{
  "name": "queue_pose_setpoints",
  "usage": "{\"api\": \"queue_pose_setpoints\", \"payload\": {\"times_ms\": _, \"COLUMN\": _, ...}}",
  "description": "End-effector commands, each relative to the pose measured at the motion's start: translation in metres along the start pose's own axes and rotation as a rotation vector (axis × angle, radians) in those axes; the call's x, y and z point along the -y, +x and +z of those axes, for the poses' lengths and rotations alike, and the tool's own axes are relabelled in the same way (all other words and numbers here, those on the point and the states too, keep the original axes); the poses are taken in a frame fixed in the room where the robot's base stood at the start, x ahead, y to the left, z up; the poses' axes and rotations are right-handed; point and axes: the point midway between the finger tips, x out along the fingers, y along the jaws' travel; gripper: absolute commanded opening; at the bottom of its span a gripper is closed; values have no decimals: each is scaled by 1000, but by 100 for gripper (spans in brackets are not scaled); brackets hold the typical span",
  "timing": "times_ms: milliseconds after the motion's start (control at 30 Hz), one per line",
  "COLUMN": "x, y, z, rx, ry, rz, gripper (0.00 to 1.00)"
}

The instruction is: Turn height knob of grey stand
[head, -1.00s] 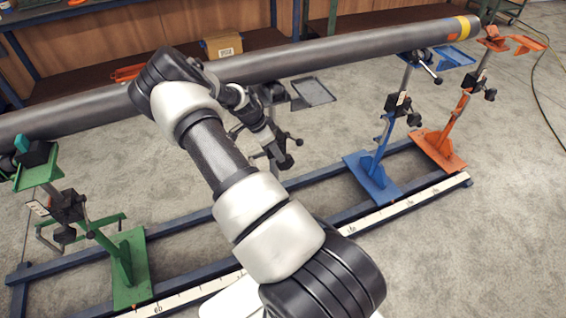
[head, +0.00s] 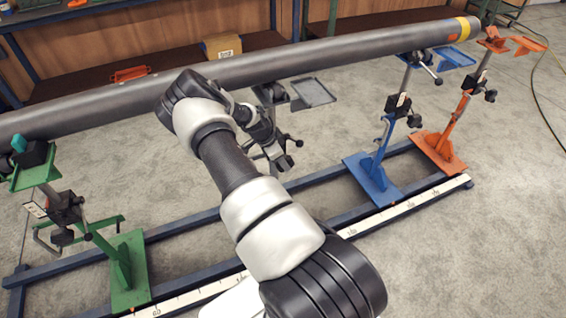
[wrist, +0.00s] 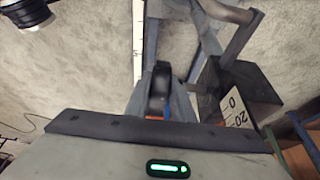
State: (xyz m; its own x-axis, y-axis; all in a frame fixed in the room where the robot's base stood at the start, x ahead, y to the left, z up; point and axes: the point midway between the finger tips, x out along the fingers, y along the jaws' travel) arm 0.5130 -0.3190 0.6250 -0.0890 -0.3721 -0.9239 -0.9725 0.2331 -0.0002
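The grey stand (head: 313,92) is in the middle of the head view, with a flat grey plate on top and dark clamp parts and knobs (head: 285,162) lower on its post. My gripper's body (wrist: 160,140) fills the bottom of the wrist view; its fingers are not clearly seen. In the head view my wrist is right at the stand's post and partly covers it. In the wrist view a dark block with a scale label (wrist: 237,107) is close on the right, and a dark rounded part (wrist: 158,90) is just ahead of my gripper. I cannot tell whether they touch.
A long grey pipe (head: 330,55) runs above my wrist. A green stand (head: 128,265) is at left; a blue stand (head: 372,180) and an orange stand (head: 440,150) are at right. A blue rail frame (head: 325,225) with a ruler lies on the floor.

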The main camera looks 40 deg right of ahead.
Motion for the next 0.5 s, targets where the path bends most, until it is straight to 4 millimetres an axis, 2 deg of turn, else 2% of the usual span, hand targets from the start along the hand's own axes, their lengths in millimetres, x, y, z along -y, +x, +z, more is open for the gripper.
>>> {"api": "queue_pose_setpoints", "payload": {"times_ms": 267, "x": 0, "y": 1, "z": 1, "rx": -14, "ry": 0, "rz": 0, "gripper": 0}}
{"api": "queue_pose_setpoints", "payload": {"times_ms": 500, "x": 0, "y": 5, "z": 5, "rx": -111, "ry": -6, "rz": -1, "gripper": 0}}
